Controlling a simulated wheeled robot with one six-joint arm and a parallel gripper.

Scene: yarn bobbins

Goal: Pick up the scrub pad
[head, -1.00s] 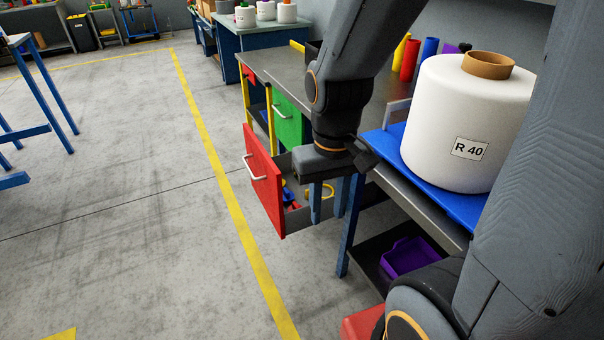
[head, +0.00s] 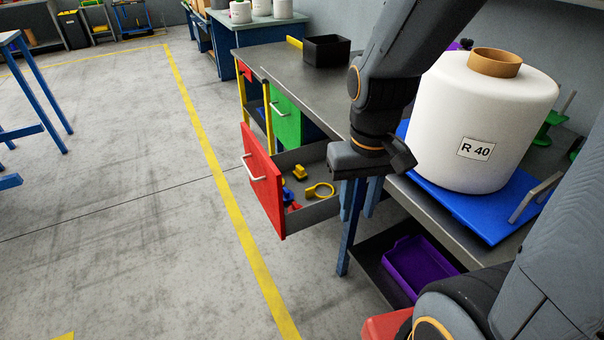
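I cannot make out a scrub pad in the head view. An open red-fronted drawer (head: 262,178) holds small yellow, blue and red items, among them a yellow ring (head: 319,191) and a yellow piece (head: 300,172). My gripper (head: 358,210) points down to the right of the drawer, by the table's corner leg. Its two blue-grey fingers are apart, and I see nothing between them but the leg behind. My arm hides part of the bench behind it.
A large white bobbin (head: 465,125) labelled R 40 stands on a blue board (head: 478,212) close to the right of my gripper. A purple bin (head: 418,268) lies on the lower shelf. A black box (head: 327,50) stands on the bench.

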